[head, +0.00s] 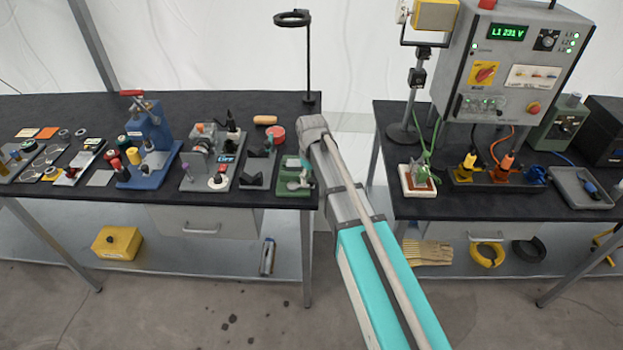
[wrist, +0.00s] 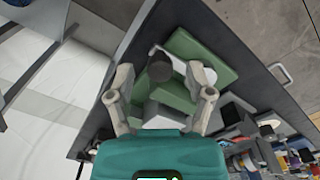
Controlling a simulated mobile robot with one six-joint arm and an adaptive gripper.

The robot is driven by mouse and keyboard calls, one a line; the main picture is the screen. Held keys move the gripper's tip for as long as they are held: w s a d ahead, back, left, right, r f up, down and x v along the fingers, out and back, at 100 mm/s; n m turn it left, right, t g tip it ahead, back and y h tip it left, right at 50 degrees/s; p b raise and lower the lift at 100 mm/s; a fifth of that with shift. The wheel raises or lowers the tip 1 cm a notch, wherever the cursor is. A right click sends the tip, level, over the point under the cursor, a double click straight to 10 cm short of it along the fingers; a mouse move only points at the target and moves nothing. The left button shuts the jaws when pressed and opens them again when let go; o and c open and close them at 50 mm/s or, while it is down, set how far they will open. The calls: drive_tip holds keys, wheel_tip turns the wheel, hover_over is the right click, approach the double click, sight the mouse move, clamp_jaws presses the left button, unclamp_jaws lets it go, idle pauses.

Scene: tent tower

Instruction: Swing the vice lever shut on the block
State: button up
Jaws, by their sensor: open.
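The green vice (head: 294,178) sits at the right end of the left bench, close to the front edge. In the wrist view its green body (wrist: 190,55) lies under my gripper (wrist: 162,82). A dark round knob (wrist: 159,66), seemingly the end of the vice lever, shows between my two fingers. A pale grey block-like piece (wrist: 162,116) lies below the knob in the picture, partly hidden by my gripper's teal body. My fingers are spread, one on each side of the knob; I cannot tell whether either touches it. In the head view my arm hides the fingers.
Left of the vice are a dark V-shaped fixture (head: 258,165), a grey plate of fittings (head: 210,170) and a blue press (head: 150,140). A ring on a stand (head: 307,60) rises behind. A gap separates this bench from the right bench (head: 440,206).

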clamp_jaws()
drive_tip(key=shift+d, duration=0.15)
idle(0.4)
